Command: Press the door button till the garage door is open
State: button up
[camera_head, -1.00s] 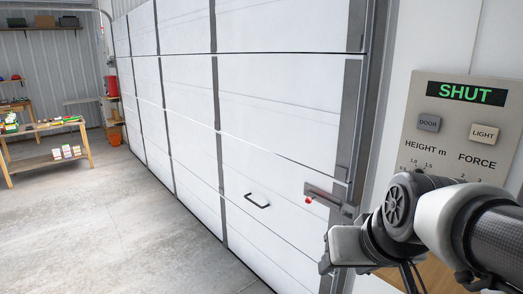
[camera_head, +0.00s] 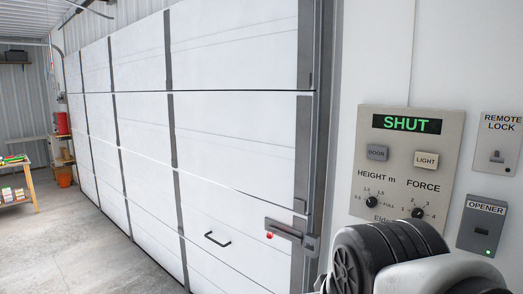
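The DOOR button (camera_head: 377,153) is a dark grey square at the upper left of a beige control panel (camera_head: 451,150). The panel's display (camera_head: 406,124) reads SHUT in green. The white sectional garage door (camera_head: 235,130) is closed down to the floor. My arm shows at the lower right, below the panel and covering its bottom edge. My gripper's fingertips cannot be made out, so I cannot tell their state. Nothing in view touches the DOOR button.
A LIGHT button (camera_head: 426,160) sits right of DOOR, above HEIGHT (camera_head: 371,202) and FORCE (camera_head: 417,213) knobs. A REMOTE LOCK switch (camera_head: 497,157) and an OPENER box (camera_head: 482,226) with a green lamp are on the right. A red-knobbed latch (camera_head: 289,234) is on the door.

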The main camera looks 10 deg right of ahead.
aim_at(374, 152)
jog(key=i+l+z, duration=0.1)
jog(key=i+z, duration=0.2)
jog(key=i, duration=0.15)
jog(key=i+z, duration=0.3)
jog(key=i+u, duration=0.1)
